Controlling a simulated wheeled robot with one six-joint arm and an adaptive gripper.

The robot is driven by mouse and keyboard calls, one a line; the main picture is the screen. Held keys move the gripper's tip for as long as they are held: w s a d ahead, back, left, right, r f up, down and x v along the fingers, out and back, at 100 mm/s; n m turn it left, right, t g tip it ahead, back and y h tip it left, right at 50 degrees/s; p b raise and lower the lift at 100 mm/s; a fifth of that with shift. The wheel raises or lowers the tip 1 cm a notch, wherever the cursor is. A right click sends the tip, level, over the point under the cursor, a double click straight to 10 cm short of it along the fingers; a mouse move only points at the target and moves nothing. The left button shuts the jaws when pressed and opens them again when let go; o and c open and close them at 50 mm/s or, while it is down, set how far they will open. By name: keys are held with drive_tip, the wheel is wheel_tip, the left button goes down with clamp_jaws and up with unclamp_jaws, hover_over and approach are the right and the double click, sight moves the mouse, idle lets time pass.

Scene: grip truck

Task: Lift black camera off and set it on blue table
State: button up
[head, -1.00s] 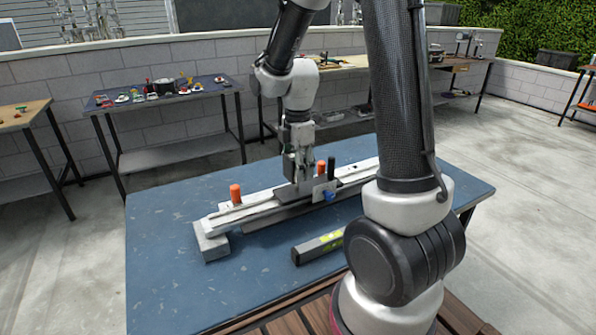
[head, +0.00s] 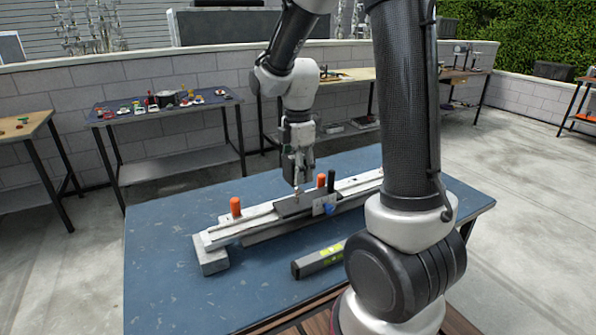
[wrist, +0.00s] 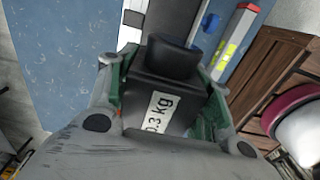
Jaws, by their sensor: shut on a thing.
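My gripper (head: 298,172) is above the middle of the long rail on the blue table (head: 165,250). In the wrist view the gripper (wrist: 165,105) is shut on the black camera (wrist: 142,86), a black box with a white "0.3 kg" label and a rounded dark end. In the head view the camera is small and mostly hidden by the fingers. Below it on the rail is a dark truck plate (head: 292,207) with a blue knob. I cannot tell clearly how wide the gap between camera and truck is.
The pale rail (head: 245,227) has an orange knob (head: 235,206) at left, another orange knob and a black post (head: 331,181) beside the truck. A spirit level (head: 318,262) lies in front. The table's left part is clear.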

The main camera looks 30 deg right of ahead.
drive_tip(key=shift+r, duration=0.1)
drive_tip(key=shift+r, duration=6.65)
